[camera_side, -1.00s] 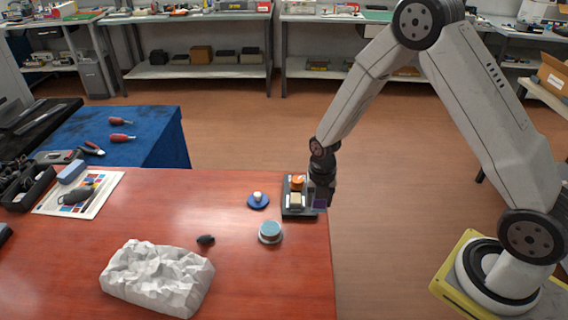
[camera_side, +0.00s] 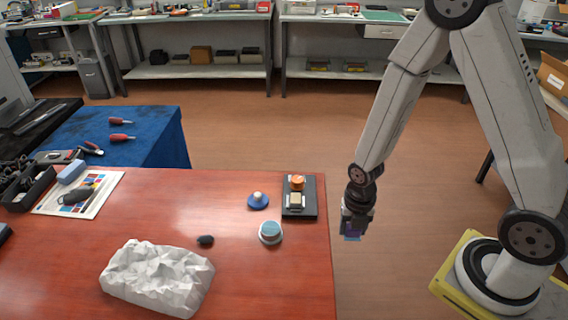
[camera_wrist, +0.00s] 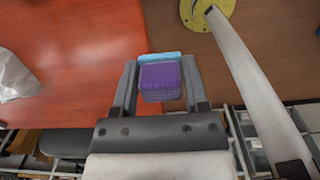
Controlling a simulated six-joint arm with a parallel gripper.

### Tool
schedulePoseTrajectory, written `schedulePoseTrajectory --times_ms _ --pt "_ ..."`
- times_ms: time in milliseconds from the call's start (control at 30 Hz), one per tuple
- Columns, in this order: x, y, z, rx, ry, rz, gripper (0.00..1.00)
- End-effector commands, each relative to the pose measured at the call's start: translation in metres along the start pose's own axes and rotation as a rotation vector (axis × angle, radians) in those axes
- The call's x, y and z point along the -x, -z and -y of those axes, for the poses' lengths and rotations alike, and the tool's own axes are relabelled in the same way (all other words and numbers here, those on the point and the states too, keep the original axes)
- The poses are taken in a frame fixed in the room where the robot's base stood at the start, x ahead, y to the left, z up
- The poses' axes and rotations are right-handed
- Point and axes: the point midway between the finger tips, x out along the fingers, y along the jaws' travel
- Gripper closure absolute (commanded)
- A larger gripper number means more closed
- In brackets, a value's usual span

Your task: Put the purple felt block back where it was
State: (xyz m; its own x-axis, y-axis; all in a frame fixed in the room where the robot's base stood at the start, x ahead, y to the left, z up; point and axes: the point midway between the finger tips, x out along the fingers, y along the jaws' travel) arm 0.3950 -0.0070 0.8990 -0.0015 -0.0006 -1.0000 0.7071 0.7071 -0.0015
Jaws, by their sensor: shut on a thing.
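My gripper (camera_side: 354,232) is shut on the purple felt block (camera_wrist: 160,78). In the wrist view the block sits between the two fingers, with a light blue layer on its far side. In the side view the purple felt block (camera_side: 352,229) shows low between the fingers, partly covered by them. The gripper hangs off the right edge of the red table, over the floor. A black tray (camera_side: 299,212) stands near the table's right edge, holding an orange knob (camera_side: 297,183) and a beige block (camera_side: 296,200).
A small dark object (camera_side: 205,240) and a crumpled white mass (camera_side: 157,278) lie further left. The table's front right is clear.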

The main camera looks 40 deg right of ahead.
Motion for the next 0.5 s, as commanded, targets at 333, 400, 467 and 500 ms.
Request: schedulePoseTrajectory --times_ms 333,400,467,500 --pt "-0.014 -0.022 -0.021 0.000 0.001 -0.001 0.90" --pt "-0.018 -0.029 -0.028 0.000 0.000 0.000 0.90" --pt "-0.022 -0.035 -0.034 0.000 0.001 -0.001 0.90" --pt "-0.025 -0.039 -0.037 0.000 0.001 -0.001 0.90"
